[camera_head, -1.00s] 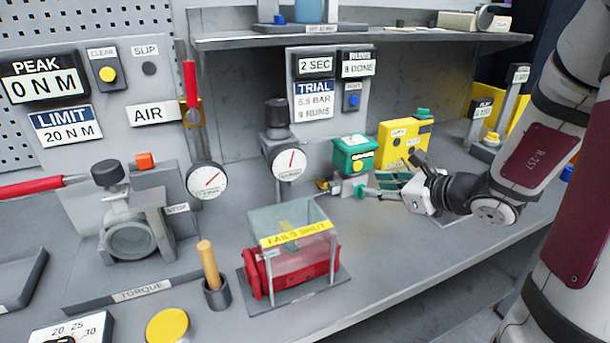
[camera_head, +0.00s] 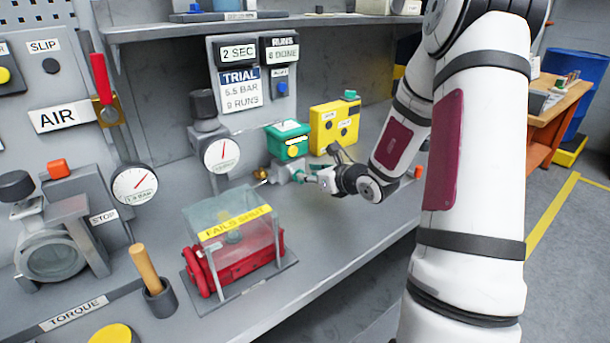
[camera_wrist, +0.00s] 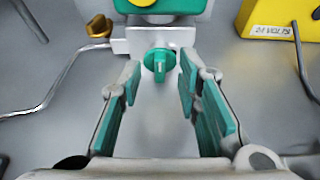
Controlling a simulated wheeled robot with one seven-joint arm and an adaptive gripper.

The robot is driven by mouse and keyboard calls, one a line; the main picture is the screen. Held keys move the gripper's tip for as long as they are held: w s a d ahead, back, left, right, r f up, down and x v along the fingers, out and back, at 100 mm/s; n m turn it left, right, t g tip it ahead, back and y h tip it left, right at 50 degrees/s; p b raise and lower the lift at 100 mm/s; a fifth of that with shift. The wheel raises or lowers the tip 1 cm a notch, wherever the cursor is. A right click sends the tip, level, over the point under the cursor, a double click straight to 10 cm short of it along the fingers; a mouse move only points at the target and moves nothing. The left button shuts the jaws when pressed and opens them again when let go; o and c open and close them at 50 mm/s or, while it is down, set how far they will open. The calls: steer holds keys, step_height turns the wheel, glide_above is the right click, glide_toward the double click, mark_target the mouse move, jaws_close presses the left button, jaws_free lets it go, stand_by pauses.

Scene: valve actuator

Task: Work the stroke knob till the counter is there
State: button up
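The stroke knob appears to be the small green knob (camera_wrist: 158,62) on a pale valve block (camera_wrist: 150,38); the block also shows in the head view (camera_head: 284,172) below a green box (camera_head: 288,140). My gripper (camera_wrist: 160,68) is open, its green-padded fingers on either side of the knob. No contact with the knob shows. In the head view my gripper (camera_head: 312,176) reaches the block from the right. The counter display (camera_head: 280,52) seems to read 8 DONE; its digit is small. The trial card (camera_head: 241,90) shows 5.5 BAR and 9 RUNS.
A brass knob (camera_wrist: 99,26) sits left of the green knob. A yellow box (camera_head: 335,124) stands behind my gripper. A clear-covered red actuator (camera_head: 237,262) marked FAILS SHUT is nearer the front. A dial gauge (camera_head: 222,154) stands left of the block.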

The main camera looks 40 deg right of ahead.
steer(key=shift+x, duration=1.35)
steer(key=shift+c, duration=0.2)
jaws_close()
